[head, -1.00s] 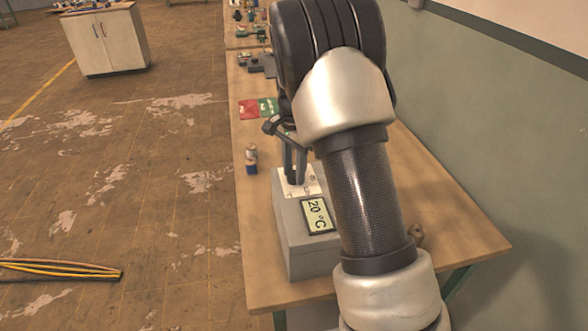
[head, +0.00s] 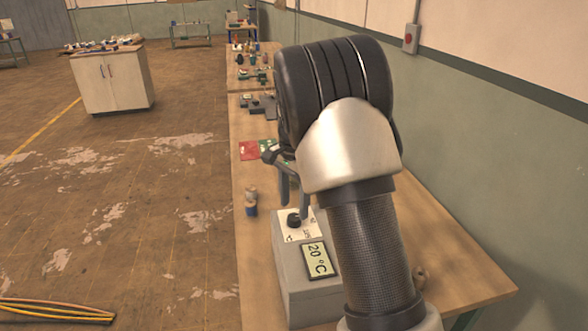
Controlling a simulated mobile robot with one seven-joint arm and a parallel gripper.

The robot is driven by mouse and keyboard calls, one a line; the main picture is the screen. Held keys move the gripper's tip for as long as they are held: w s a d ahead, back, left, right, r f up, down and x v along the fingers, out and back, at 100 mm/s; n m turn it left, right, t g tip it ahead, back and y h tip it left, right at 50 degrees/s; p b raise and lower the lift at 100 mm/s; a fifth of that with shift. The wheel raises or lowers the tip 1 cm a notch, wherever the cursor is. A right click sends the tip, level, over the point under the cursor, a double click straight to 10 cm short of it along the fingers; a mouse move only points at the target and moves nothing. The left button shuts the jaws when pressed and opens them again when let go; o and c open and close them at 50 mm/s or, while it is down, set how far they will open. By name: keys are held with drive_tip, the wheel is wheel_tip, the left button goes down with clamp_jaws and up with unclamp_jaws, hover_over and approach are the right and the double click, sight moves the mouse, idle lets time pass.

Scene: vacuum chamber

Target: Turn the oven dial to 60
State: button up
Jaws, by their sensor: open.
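The oven (head: 285,279) is a grey box on the wooden bench, with a display (head: 318,260) that reads 20 °C. Its black dial (head: 294,219) stands on a white scale plate (head: 291,236) at the far end of the top. The scale marks are too small to read. My gripper (head: 295,204) points down just above the dial, with its fingers apart. I cannot tell whether a finger touches the dial. My arm hides the right side of the oven.
Small blue-and-tan spools (head: 251,203) stand on the bench (head: 262,180) left of the oven. Red and green cards (head: 250,150) lie beyond. The green wall (head: 455,150) runs along the right. A cabinet (head: 115,80) stands far left, and the floor between is mostly clear.

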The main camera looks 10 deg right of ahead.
sight(294, 217)
wheel_tip(294, 217, up, 14)
drive_tip(key=shift+f+p, duration=0.15)
drive_tip(key=shift+p, duration=0.2)
drive_tip(key=shift+s, duration=0.1)
